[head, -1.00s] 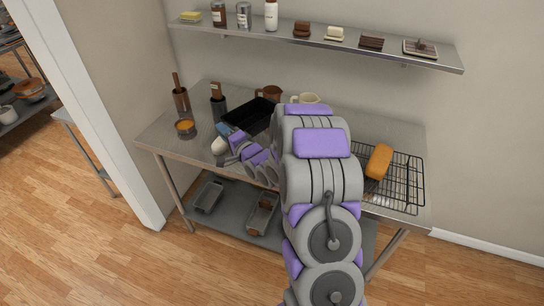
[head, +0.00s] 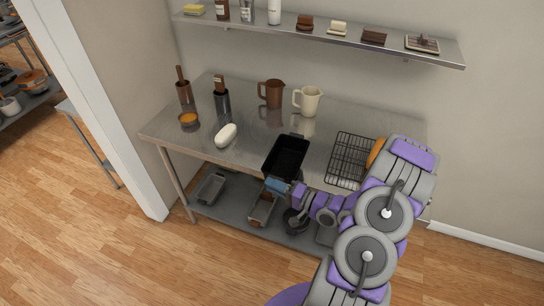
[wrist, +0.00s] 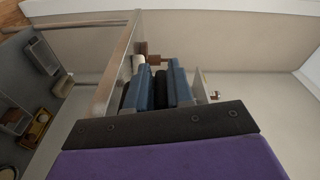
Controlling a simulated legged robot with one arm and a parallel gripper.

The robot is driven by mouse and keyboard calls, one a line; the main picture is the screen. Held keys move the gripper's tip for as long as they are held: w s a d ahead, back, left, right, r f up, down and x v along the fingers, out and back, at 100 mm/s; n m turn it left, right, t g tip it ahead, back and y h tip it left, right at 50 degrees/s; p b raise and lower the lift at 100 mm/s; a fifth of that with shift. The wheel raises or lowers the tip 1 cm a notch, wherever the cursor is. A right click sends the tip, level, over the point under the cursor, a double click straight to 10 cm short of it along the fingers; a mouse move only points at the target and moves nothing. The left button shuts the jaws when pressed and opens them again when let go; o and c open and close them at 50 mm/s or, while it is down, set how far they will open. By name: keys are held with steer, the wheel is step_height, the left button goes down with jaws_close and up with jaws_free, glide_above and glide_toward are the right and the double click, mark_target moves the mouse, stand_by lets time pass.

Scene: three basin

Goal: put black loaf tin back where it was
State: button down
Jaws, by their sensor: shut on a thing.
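The black loaf tin (head: 296,143) is at the front edge of the steel table in the head view, its open top facing up. My gripper (head: 277,186), with blue fingers, is shut on the tin's near end. In the wrist view my gripper's fingers (wrist: 165,90) have a dark strip of the tin between them; the rest of the tin is hidden there. I cannot tell whether the tin touches the table top or hangs just above it.
On the table (head: 240,150) are a white loaf-shaped item (head: 226,135), an orange-filled bowl (head: 188,119), a brown jug (head: 271,94), a cream jug (head: 308,100) and a wire rack (head: 347,160). The lower shelf holds grey tins (head: 210,188).

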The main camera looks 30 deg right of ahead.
mark_target(273, 165)
steer(key=w+d, duration=0.1)
steer(key=w, duration=0.3)
steer(key=w+d+f+b, duration=0.1)
steer(key=w+d, duration=0.1)
steer(key=w, duration=0.2)
steer(key=w+d, duration=0.2)
steer(key=w, duration=0.2)
steer(key=shift+w+f, duration=0.2)
steer(key=shift+w, duration=0.15)
steer(key=shift+w+b, duration=0.3)
steer(key=shift+w, duration=0.15)
steer(key=f+b, duration=0.1)
steer(key=f, duration=0.2)
steer(key=shift+d, duration=0.2)
steer(key=shift+d+f, duration=0.2)
steer(key=shift+f, duration=0.15)
steer(key=shift+a+r, duration=0.1)
steer(key=c, duration=1)
jaws_free()
steer(key=shift+a, duration=0.15)
